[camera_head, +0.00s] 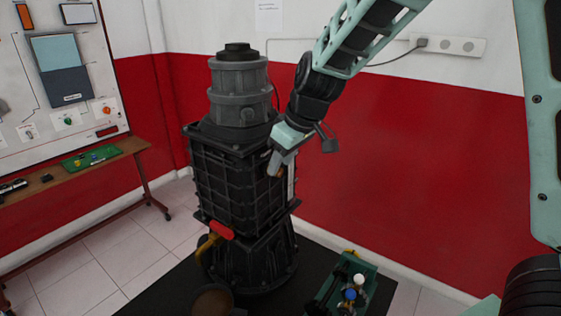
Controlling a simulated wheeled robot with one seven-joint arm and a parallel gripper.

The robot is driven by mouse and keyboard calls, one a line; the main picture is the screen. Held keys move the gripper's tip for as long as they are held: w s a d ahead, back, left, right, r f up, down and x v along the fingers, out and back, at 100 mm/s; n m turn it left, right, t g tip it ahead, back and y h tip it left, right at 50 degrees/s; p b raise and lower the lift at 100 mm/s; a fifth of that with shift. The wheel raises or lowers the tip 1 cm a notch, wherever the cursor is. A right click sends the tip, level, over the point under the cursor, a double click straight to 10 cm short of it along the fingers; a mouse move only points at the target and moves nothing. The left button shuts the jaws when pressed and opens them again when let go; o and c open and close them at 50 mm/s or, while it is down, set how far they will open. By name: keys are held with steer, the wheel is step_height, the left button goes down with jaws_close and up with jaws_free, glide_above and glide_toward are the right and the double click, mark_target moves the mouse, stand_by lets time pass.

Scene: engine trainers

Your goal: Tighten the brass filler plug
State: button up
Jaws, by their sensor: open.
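The dark engine unit (226,185) stands upright on a black surface, with a grey ribbed cylinder (238,92) on top.
A yellow pipe with a red handle (221,230) sticks out at the unit's lower front. A green tray (322,297) with small items stands at the lower right, and a round brown dish (212,301) at the front. A bench (70,170) and panel board (60,75) are at left.

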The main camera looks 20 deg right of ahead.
steer(key=shift+x, duration=0.8)
jaws_close()
steer(key=shift+d, duration=0.1)
